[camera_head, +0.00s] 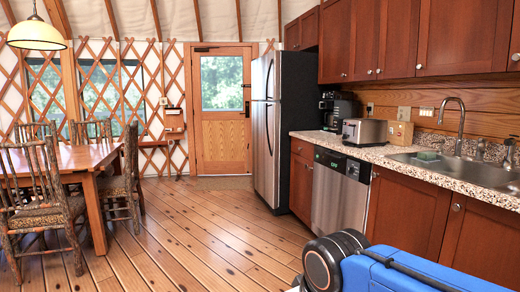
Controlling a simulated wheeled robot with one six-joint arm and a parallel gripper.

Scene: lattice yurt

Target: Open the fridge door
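The fridge (283,130) stands at the middle back of the camera_head view, at the far end of the kitchen counter. It has a dark side facing me and a stainless steel front facing left. Its doors (264,135) are seen at a steep angle and look closed, with a smaller upper door and a larger lower one. Dark curved handles run along the front. My blue and black arm shows at the lower right, well short of the fridge. My gripper is not in view.
A wooden floor (190,235) lies clear between the dining table (75,158) with chairs on the left and the counter (385,152) on the right. A dishwasher (338,195) stands under the counter. A wooden door (222,110) closes the back wall.

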